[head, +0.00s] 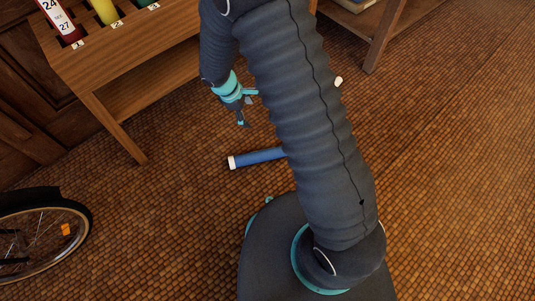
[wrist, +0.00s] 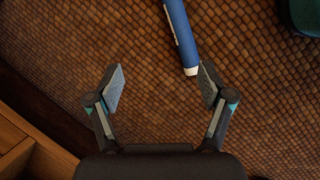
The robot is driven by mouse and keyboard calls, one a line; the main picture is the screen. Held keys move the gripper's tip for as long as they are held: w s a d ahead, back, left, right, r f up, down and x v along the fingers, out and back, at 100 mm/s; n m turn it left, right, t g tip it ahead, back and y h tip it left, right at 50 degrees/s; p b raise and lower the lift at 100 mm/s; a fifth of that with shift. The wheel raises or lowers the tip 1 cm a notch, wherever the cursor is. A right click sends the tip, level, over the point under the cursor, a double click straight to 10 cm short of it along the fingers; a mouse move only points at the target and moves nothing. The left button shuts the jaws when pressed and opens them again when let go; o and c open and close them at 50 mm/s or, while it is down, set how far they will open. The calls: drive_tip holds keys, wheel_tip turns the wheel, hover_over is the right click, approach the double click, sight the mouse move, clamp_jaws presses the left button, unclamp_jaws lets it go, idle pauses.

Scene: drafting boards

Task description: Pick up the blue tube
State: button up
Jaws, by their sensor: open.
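My gripper (head: 246,108) is open and empty, above the floor and behind the tube in the head view. In the wrist view my gripper (wrist: 162,88) has its fingers spread wide, and the tube is not between them.
A wooden rack (head: 125,58) with red, yellow and green tubes in numbered slots stands at the upper left. A bicycle wheel (head: 42,236) is at the lower left. Wooden furniture legs (head: 386,38) stand at the upper right. The floor on the right is clear.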

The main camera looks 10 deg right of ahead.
sight(255, 155)
drive_tip(key=f+n, duration=0.1)
drive_tip(key=f, duration=0.6)
drive_tip(key=s+f+n+b, duration=0.1)
drive_tip(key=f, duration=0.6)
drive_tip(key=s+f+n+h, duration=0.1)
drive_tip(key=f+n, duration=0.1)
drive_tip(key=f, duration=0.6)
drive_tip(key=shift+s+a+b, duration=0.1)
drive_tip(key=shift+a+b, duration=0.25)
drive_tip(key=shift+a, duration=0.05)
drive_tip(key=shift+s+b+x, duration=0.15)
drive_tip(key=shift+b+x, duration=0.1)
drive_tip(key=shift+x, duration=1.25)
drive_tip(key=shift+s+b+x, duration=0.1)
drive_tip(key=shift+b+x, duration=0.1)
drive_tip(key=shift+x, duration=1.3)
drive_tip(key=shift+w, duration=0.1)
drive_tip(key=c, duration=1.4)
drive_tip(key=shift+r, duration=0.15)
